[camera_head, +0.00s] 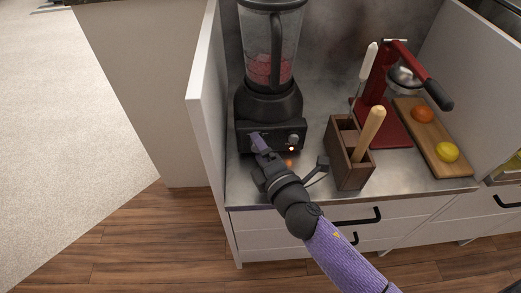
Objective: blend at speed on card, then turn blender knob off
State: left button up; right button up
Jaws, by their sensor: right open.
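The black blender (269,105) stands on the steel counter at the back left, its clear jar (270,45) partly filled with a red mixture. A small pale knob (293,139) is on the right part of its front panel, with a small glowing light just below it. My right gripper (290,153) is open in front of the panel, with one finger over the panel's left part and the other out to the right. The knob shows between the fingers; whether either finger touches the panel is unclear. My left gripper is out of view. I see no readable card.
A wooden holder (349,170) with upright handled tools stands right of my gripper. Beyond it are a red press (380,120) and a board (450,163) with an orange fruit and a lemon. A white side wall (207,110) bounds the counter on the left.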

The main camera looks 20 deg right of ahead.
jog(key=shift+s, duration=0.1)
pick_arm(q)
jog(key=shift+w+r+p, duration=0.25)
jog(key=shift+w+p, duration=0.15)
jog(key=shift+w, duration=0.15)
pick_arm(e)
jog(key=s+d, duration=0.1)
jog(key=s, duration=0.8)
jog(key=shift+s+r, duration=0.25)
jog(key=shift+s, duration=0.1)
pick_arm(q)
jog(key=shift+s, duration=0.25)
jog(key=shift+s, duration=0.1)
